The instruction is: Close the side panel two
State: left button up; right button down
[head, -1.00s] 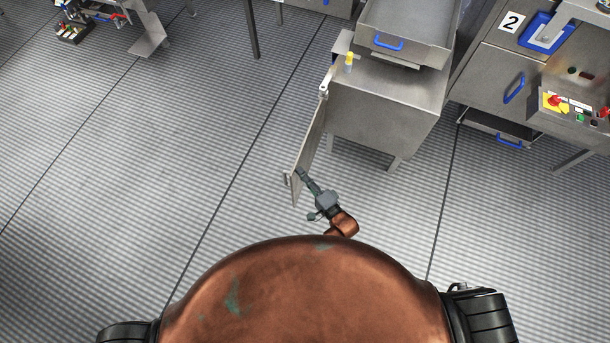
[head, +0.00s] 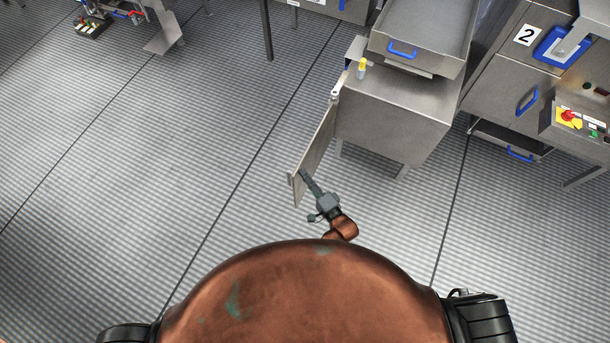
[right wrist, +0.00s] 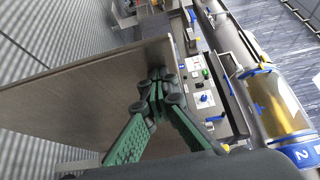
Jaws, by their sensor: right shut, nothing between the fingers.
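The side panel (head: 318,150) is a thin metal door standing open from the left edge of a steel cabinet (head: 395,115), reaching toward me. A small handle or latch shows at its free end. My right gripper (head: 304,174) is shut and empty, on the cabinet-facing side of the panel near that free end. In the right wrist view, the green fingers (right wrist: 156,88) are at the broad face of the panel (right wrist: 90,95); whether they touch it I cannot tell. My left gripper is not in view.
A steel tray with a blue handle (head: 403,50) sits above the cabinet, beside a yellow-topped part (head: 361,68). The ribbed floor left of the panel is clear.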

jog(key=p+v, duration=0.1)
jog(key=v, duration=1.2)
jog(key=shift+p, duration=0.4)
jog(key=shift+s+a, duration=0.1)
